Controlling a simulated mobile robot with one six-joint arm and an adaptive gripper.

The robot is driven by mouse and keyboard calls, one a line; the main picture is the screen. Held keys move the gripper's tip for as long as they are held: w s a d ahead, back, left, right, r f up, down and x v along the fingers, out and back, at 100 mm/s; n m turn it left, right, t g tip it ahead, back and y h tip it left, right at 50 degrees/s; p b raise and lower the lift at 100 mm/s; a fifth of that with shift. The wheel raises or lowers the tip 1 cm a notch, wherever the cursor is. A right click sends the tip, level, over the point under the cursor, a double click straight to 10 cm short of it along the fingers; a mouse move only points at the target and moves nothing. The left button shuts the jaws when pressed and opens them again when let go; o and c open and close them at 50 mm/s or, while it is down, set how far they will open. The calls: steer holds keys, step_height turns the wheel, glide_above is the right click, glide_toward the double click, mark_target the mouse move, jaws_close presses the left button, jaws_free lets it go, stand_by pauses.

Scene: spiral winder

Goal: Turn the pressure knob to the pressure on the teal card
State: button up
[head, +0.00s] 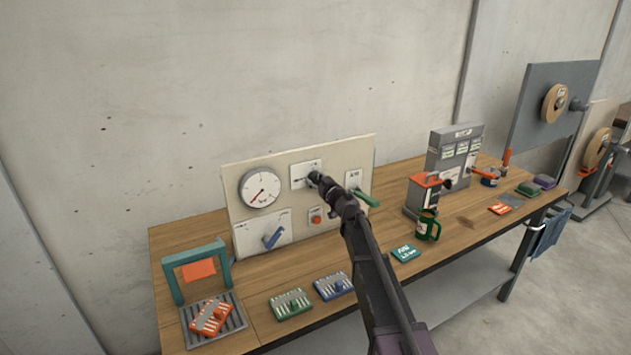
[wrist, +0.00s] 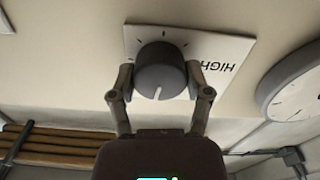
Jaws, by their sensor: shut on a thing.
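The pressure knob (wrist: 160,68) is a dark round knob with a white pointer line, on a white plate marked HIGH. My gripper (wrist: 160,82) is shut on it, one finger on each side; the pointer line faces down in the wrist view. In the head view my gripper (head: 318,181) reaches the panel (head: 330,154) and mostly hides the knob. The pressure gauge (head: 261,187) is left of it, its red needle towards the lower left. The teal card (head: 406,253) lies on the bench; its writing is too small to read.
Below the gauge is a blue lever (head: 273,238); a green lever (head: 367,198) and a red button (head: 316,216) are also on the panel. Green (head: 291,304) and blue (head: 333,286) blocks lie on the bench (head: 262,262).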

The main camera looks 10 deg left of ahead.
steer(key=m, duration=0.6)
steer(key=shift+s+m, duration=0.15)
steer(key=shift+m, duration=0.15)
steer(key=m, duration=0.5)
steer(key=shift+a+m, duration=0.1)
steer(key=shift+m, duration=0.3)
steer(key=o, duration=1.1)
steer(key=shift+o, duration=0.3)
